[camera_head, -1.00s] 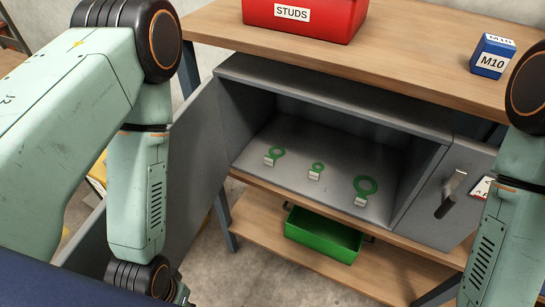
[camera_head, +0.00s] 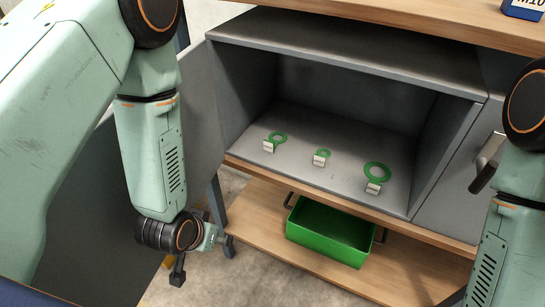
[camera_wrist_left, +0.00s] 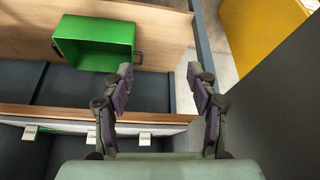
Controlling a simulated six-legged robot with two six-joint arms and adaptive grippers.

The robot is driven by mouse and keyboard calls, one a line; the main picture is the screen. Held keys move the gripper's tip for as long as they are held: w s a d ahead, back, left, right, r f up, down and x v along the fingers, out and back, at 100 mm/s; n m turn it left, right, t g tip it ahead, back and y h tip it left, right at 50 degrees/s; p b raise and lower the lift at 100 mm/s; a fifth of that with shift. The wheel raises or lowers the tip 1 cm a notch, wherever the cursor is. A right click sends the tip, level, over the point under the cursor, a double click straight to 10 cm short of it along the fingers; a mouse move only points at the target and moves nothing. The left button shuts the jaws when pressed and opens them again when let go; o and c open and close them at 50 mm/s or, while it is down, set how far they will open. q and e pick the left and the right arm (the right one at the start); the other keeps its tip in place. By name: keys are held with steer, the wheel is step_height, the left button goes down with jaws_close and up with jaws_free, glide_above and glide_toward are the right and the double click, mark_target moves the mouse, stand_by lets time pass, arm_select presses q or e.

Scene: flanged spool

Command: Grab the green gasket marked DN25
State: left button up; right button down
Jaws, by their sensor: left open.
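Three green ring gaskets lie in a row on the floor of the open grey cabinet, each with a small white tag in front: a medium one (camera_head: 278,138) on the left, the smallest (camera_head: 323,154) in the middle and the largest (camera_head: 377,171) on the right. The tag writing is too small to read, so I cannot tell which is DN25. My left gripper (camera_head: 204,266) is open and empty, outside and below the cabinet front, left of the gaskets. Its spread fingers also show in the left wrist view (camera_wrist_left: 160,72). My right gripper is out of view.
The cabinet (camera_head: 345,50) has its left door (camera_head: 195,110) swung open beside my left arm. A green bin (camera_head: 330,232) stands on the wooden shelf (camera_head: 268,248) below. A blue box (camera_head: 522,10) sits on the top. The cabinet floor around the gaskets is clear.

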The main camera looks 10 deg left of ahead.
arm_select(q)
steer(key=w+d+t+b, duration=0.1)
steer(key=w+t+b, duration=0.2)
steer(key=w, duration=0.5)
steer(key=m+t+h+b, duration=0.2)
steer(key=t+h+b, duration=0.1)
steer(key=t, duration=0.2)
glide_toward(268, 142)
steer(key=w+f, duration=0.2)
steer(key=shift+d+r+b+x, duration=0.15)
steer(key=shift+b+x, duration=0.15)
steer(key=shift+x, duration=0.8)
steer(key=shift+d+r+b+x, duration=0.15)
steer(key=shift+b+x, duration=0.2)
steer(key=shift+x, duration=0.75)
steer(key=shift+r+b+x, duration=0.15)
steer(key=shift+b+x, duration=0.15)
steer(key=shift+x, duration=0.8)
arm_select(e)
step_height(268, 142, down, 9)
arm_select(q)
steer(key=shift+w, duration=0.1)
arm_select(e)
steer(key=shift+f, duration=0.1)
arm_select(q)
steer(key=c, duration=0.9)
steer(key=shift+r, duration=0.1)
